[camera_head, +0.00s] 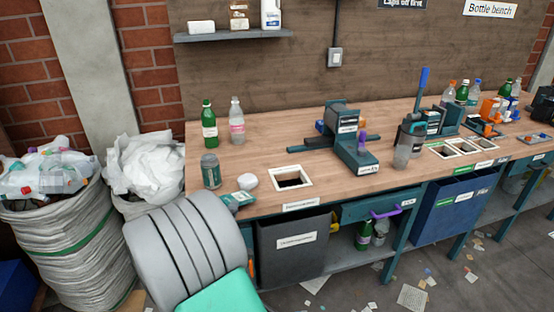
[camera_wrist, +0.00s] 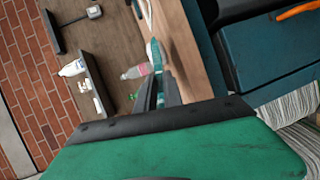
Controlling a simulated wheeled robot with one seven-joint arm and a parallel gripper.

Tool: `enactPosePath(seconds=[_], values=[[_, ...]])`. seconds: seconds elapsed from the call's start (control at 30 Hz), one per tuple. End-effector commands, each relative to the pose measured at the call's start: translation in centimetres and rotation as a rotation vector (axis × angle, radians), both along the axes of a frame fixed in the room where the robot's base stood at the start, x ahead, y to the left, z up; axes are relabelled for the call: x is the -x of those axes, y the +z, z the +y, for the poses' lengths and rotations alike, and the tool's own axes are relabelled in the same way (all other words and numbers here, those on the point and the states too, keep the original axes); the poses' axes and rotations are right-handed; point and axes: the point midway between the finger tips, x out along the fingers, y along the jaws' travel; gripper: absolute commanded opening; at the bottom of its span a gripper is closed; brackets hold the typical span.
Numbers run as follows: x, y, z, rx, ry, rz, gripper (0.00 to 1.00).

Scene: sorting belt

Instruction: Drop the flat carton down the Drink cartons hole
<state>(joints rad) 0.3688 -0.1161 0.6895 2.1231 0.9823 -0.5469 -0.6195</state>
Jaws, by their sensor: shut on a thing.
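My gripper (camera_wrist: 160,75) is shut on the flat carton (camera_wrist: 156,54), a thin teal and whitish piece seen nearly edge-on between the fingertips in the wrist view. In the head view a teal flat piece, seemingly the same carton (camera_head: 239,199), shows at the bench's front edge, left of the nearest hole; my arm hides the gripper there. That hole (camera_head: 278,187) has a white frame and a label (camera_head: 300,204) on the bench edge, too small to read surely. A dark grey bin (camera_head: 290,262) with a label hangs below it.
A grey-green can (camera_head: 210,170) and a white lump (camera_head: 248,181) stand close to the carton. Green (camera_head: 209,128) and clear (camera_head: 237,122) bottles stand behind. A dark teal device (camera_head: 352,145) is right of the hole. Full waste sacks (camera_head: 70,245) stand left.

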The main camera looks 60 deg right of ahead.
Motion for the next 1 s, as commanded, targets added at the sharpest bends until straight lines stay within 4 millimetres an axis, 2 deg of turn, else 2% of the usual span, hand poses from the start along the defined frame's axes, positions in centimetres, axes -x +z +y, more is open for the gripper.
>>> enactPosePath(seconds=[0.03,0.1,0.3,0.43,0.53,0.6,0.8,1.0], values=[[1.9,0.1,-2.7,-0.001,-0.073,-0.007,0.00],[4.0,0.4,-5.7,-0.003,-0.156,-0.013,0.00],[8.5,1.4,-12.4,-0.006,-0.329,-0.029,0.00],[10.0,2.6,-16.1,-0.008,-0.406,-0.042,0.00],[9.5,4.1,-18.4,-0.009,-0.430,-0.054,0.00],[8.4,5.3,-19.5,-0.011,-0.431,-0.061,0.00],[5.4,8.6,-21.5,-0.020,-0.412,-0.084,0.00],[5.1,7.5,-21.4,-0.034,-0.404,-0.131,0.00]])
